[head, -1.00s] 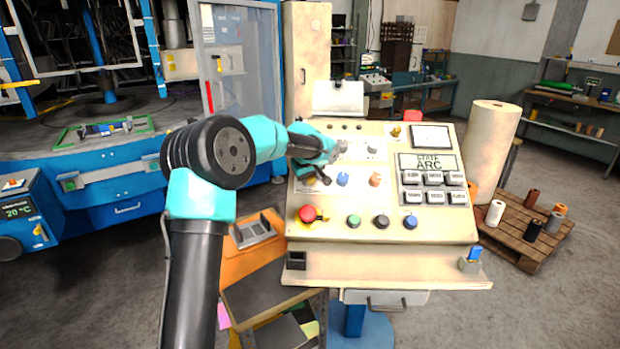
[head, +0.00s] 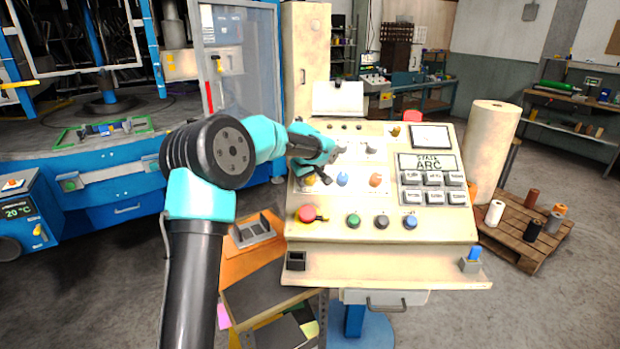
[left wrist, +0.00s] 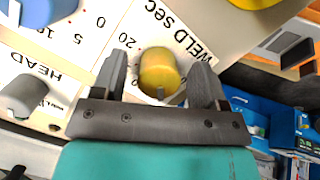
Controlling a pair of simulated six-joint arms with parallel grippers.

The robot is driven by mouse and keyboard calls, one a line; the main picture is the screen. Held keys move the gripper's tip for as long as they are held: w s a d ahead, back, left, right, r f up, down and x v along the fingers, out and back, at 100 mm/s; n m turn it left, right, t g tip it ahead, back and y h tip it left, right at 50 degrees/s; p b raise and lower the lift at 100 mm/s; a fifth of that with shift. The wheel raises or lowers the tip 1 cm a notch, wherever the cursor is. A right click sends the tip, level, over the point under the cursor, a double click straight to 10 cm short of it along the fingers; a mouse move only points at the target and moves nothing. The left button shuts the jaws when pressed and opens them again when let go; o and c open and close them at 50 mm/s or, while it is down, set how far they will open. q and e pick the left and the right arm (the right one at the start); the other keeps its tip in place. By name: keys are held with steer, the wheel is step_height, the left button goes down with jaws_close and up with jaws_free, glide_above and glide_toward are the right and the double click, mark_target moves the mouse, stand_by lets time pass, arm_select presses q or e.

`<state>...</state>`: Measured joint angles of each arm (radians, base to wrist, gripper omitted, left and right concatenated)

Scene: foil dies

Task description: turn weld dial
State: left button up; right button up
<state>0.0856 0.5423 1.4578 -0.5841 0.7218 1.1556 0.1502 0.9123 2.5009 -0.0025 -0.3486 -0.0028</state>
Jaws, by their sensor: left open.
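The weld dial is a yellow knob (left wrist: 158,72) beside the printed words "WELD sec" in the left wrist view. In the head view the yellow knob (head: 311,181) shows at the left of the panel's knob row, partly hidden by my gripper. My left gripper (head: 322,182) is open at the control panel (head: 450,228). In the left wrist view its two fingers (left wrist: 158,80) stand on either side of the yellow knob, with gaps visible between them and it. My right gripper is not in view.
A blue knob (head: 342,179) and an orange knob (head: 375,180) sit to the right in the same row. A grey knob (left wrist: 27,95) is near the gripper in the wrist view. A red button (head: 307,214) lies below. A pallet with spools (head: 525,232) stands right.

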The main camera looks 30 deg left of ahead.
arm_select(q)
steer(key=shift+r, duration=0.1)
steer(key=v, duration=1.7)
